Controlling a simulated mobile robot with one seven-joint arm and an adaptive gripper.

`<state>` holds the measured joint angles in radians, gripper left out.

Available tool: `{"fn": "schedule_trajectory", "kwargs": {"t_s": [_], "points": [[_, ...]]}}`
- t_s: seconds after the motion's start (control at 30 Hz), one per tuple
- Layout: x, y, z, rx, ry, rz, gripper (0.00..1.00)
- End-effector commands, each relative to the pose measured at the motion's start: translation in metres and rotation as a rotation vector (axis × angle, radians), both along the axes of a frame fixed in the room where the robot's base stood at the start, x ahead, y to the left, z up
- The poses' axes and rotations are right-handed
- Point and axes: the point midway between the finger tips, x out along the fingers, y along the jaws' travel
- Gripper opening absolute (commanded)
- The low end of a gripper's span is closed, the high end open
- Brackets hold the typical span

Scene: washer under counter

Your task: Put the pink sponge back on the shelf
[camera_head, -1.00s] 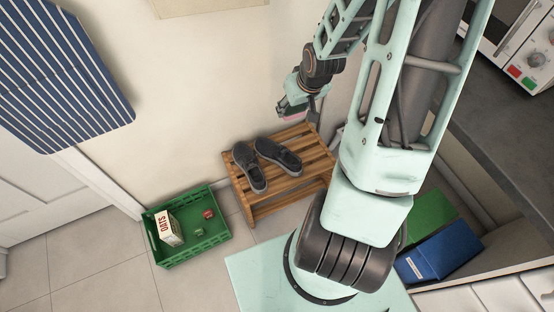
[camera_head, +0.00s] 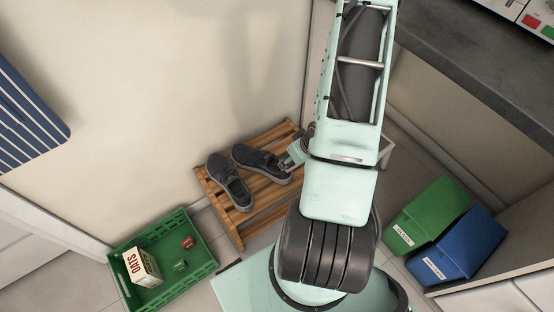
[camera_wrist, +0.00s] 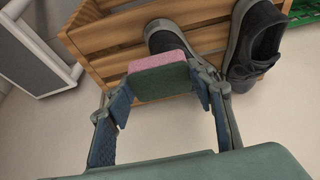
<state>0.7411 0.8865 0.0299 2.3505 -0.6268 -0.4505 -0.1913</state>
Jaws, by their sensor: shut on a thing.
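The pink sponge (camera_wrist: 157,62), with a green side, is held between the fingers of my gripper (camera_wrist: 162,92) in the wrist view. My gripper is shut on it. The slatted wooden shelf (camera_wrist: 112,33) is behind the sponge there; I cannot tell whether they touch. In the head view, my gripper (camera_head: 291,160) shows small beside the shoes at the right part of the wooden shelf (camera_head: 264,196). My arm hides part of that shelf end, and the sponge cannot be made out there.
Two dark shoes (camera_head: 230,183) stand on the shelf's top. A green crate (camera_head: 197,270) with an oats box (camera_head: 142,267) and small cubes is on the floor at left. Green (camera_head: 428,215) and blue (camera_head: 460,248) bins stand at right under the dark counter (camera_head: 470,80).

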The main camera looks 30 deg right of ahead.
Motion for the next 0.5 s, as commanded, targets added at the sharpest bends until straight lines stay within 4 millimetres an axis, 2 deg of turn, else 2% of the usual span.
{"fn": "schedule_trajectory", "kwargs": {"t_s": [0.33,0.5], "points": [[0.052,-0.06,-0.036,-0.002,-0.003,-0.006,0.3],[0.07,-0.079,-0.069,0.001,-0.002,-0.004,0.3]]}}
